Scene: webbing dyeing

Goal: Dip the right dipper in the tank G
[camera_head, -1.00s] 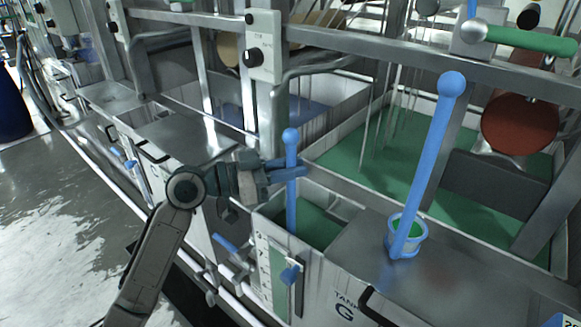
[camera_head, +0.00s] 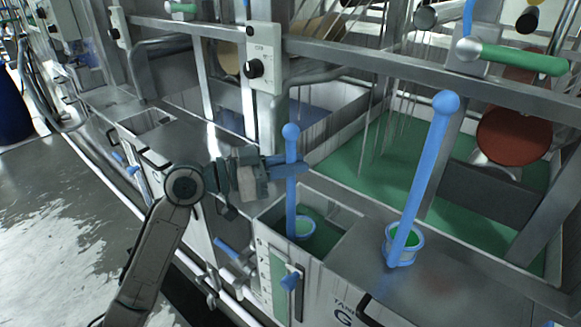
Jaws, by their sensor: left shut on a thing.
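A blue dipper (camera_head: 291,195) with a ball-topped handle hangs upright in my left gripper (camera_head: 285,167), which is shut on its handle. Its cup (camera_head: 302,228) is over the small opening of tank G (camera_head: 343,310) and shows green liquid inside. The green bath (camera_head: 322,240) lies around the cup; I cannot tell whether the cup touches it. A second blue dipper (camera_head: 425,175) stands tilted on the metal top to the right, its cup (camera_head: 404,240) holding green. My right gripper is not in view.
A larger green bath (camera_head: 400,165) with hanging strands lies behind. Metal rails and a control box (camera_head: 264,62) stand close behind my left gripper. The metal top (camera_head: 450,275) is mostly clear.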

